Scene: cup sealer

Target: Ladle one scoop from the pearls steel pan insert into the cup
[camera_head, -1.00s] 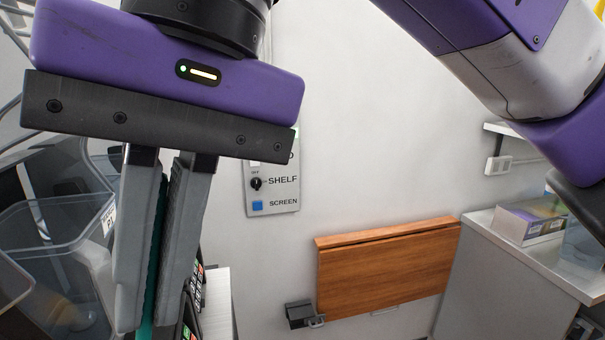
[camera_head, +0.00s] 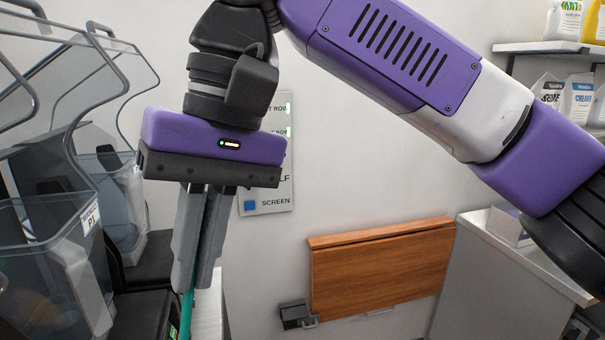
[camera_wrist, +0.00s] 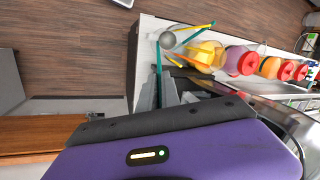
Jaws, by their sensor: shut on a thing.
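My gripper (camera_head: 190,280) is shut on a thin teal handle (camera_head: 187,312), which sticks out below the fingers in the head view. In the wrist view my gripper (camera_wrist: 168,95) shows at the middle, and the teal handle (camera_wrist: 158,68) runs up from it. A round grey metal piece (camera_wrist: 167,40) shows near the handle's far end; it may be a ladle bowl, but whether it joins this handle is unclear. I cannot make out the pearls pan insert or the cup in either view.
Clear-walled bins (camera_head: 45,270) stand left of my gripper. A wooden folding panel (camera_head: 380,272) is on the wall, with a counter (camera_head: 530,258) at right. In the wrist view, a yellow container (camera_wrist: 205,55) and several red-topped containers (camera_wrist: 247,64) line a white counter.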

